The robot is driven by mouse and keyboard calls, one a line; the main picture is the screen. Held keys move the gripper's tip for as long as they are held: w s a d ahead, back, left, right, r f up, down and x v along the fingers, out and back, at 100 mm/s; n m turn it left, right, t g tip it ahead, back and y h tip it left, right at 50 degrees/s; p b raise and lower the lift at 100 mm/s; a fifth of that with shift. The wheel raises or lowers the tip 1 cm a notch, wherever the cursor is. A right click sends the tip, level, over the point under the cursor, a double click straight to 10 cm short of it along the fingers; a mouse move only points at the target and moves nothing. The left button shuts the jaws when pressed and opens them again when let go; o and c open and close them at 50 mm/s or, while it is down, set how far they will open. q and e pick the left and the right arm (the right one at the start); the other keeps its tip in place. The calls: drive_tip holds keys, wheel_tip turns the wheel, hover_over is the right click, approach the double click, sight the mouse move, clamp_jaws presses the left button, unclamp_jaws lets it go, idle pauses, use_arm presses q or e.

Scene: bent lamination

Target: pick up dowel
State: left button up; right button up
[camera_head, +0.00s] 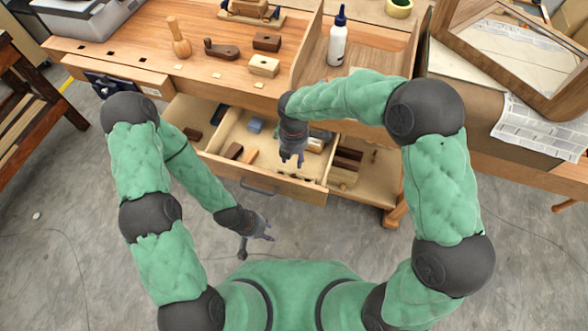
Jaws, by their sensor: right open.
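I cannot make out the dowel with certainty. An open drawer (228,168) in the bench front holds several small wooden pieces and a blue-grey block (256,125). My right gripper (292,160) points down over the right part of this drawer, open, with nothing visible between its fingers. A pale, rounded piece (317,143) lies just right of it, partly hidden by the arm. My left gripper (262,237) is low in front of the drawer, over the floor, apart from the bench. Its fingers are small and dark, so its opening is unclear.
The wooden bench top (130,50) carries a mallet (179,40), a hand plane (221,49), small blocks (264,66) and a white glue bottle (338,40). A framed panel (565,98) stands at the right. The grey floor (80,220) before the bench is mostly clear.

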sight(294, 171)
wheel_tip(294, 171, down, 5)
drive_tip(key=shift+s+f+b, duration=0.1)
drive_tip(key=shift+b, duration=0.7)
wheel_tip(294, 171, down, 4)
drive_tip(key=shift+s+d+r+b, duration=0.1)
drive_tip(key=shift+s+b, duration=0.05)
drive_tip(key=shift+b, duration=1.05)
drive_tip(key=shift+f, duration=0.55)
drive_tip(key=shift+r, duration=0.1)
drive_tip(key=c, duration=0.8)
drive_tip(key=shift+c, duration=0.2)
